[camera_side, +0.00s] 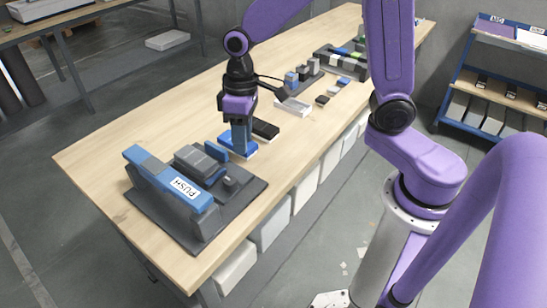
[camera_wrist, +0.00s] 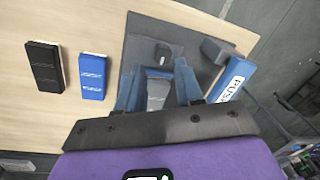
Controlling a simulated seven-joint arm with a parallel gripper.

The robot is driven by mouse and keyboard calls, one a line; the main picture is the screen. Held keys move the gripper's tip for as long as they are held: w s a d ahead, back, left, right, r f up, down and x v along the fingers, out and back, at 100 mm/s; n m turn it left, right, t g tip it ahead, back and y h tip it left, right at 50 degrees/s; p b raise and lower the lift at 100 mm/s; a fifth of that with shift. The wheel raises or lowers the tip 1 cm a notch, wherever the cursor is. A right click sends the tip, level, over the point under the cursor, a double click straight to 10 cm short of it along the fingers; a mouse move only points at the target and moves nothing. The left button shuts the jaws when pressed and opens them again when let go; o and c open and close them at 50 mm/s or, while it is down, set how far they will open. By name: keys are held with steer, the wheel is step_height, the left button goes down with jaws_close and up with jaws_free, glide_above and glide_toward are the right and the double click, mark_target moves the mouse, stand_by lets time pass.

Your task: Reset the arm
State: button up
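My gripper (camera_side: 238,148) hangs over the wooden table with its blue fingers pointing down. In the wrist view, the two fingers (camera_wrist: 157,82) stand apart with a grey part of the fixture visible between them, and nothing appears held. A dark fixture (camera_side: 190,232) with a blue bar marked PUSH (camera_side: 172,182) sits on the near end of the table; the bar also shows in the wrist view (camera_wrist: 232,80). A blue box (camera_wrist: 92,77) and a black box (camera_wrist: 45,67) lie side by side beside the fixture. The fingers partly hide the blue box in the side view.
The wooden table (camera_side: 110,152) has bare room left of the boxes. Small blocks on a dark holder (camera_side: 302,78), a light tray (camera_side: 293,107) and a dark compartment tray (camera_side: 342,62) stand farther back. A blue shelf rack (camera_side: 466,84) stands at the right.

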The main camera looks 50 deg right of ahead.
steer(key=s+d+r+n, duration=0.1)
steer(key=s+d+n, duration=0.2)
steer(key=s, duration=0.7)
steer(key=s+d+r+n+h, duration=0.1)
steer(key=s+d+n, duration=0.3)
steer(key=s, duration=0.6)
steer(key=shift+s+d+r+t, duration=0.3)
steer(key=shift+r+t, duration=0.1)
steer(key=shift+r, duration=0.1)
stand_by(0.6)
